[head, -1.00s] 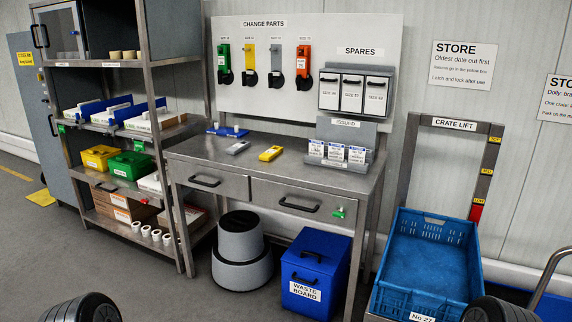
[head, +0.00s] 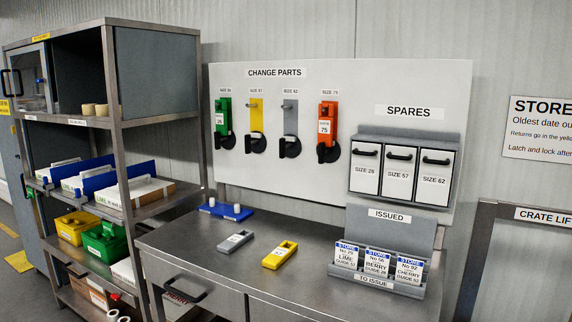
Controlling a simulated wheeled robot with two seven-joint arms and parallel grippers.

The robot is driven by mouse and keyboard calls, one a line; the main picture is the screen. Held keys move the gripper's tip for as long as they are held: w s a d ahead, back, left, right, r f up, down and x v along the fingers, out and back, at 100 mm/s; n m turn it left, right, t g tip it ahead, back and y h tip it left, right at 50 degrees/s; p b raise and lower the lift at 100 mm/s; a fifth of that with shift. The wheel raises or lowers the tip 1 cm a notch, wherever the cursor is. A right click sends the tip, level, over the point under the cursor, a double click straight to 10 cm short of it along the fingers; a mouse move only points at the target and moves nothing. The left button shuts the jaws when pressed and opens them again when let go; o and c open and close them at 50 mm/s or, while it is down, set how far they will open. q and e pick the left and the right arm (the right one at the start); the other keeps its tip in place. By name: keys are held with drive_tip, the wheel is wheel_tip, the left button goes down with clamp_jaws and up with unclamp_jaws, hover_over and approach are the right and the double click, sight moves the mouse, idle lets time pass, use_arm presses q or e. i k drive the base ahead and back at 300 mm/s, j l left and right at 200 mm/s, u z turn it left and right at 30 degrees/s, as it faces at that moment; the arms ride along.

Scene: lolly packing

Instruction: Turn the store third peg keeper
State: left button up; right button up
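The change parts board (head: 340,85) stands behind the bench with a row of labelled pegs. The third peg (head: 287,106), on a grey strip under a label that seems to read SIZE 62, shows no guide hung on it. Its black keeper (head: 290,148) is at the foot of the strip; its exact turn is too small to tell. The second peg (head: 254,105), on a yellow strip, also looks bare. A green guide (head: 222,115) hangs at the first and an orange guide (head: 326,120) at the fourth. Neither of my grippers is in view.
On the steel bench (head: 200,265) lie a grey guide (head: 235,241), a yellow guide (head: 280,255) and a blue holder (head: 226,211). The ISSUED card rack (head: 375,281) and SPARES boxes (head: 401,175) are at right. A shelf unit (head: 110,130) stands left.

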sight(282, 141)
drive_tip(key=u, duration=0.15)
drive_tip(key=i+j+u, duration=0.45)
drive_tip(key=j, duration=0.2)
drive_tip(key=i+j+u, duration=0.4)
drive_tip(key=i, duration=0.25)
drive_tip(key=j, duration=0.1)
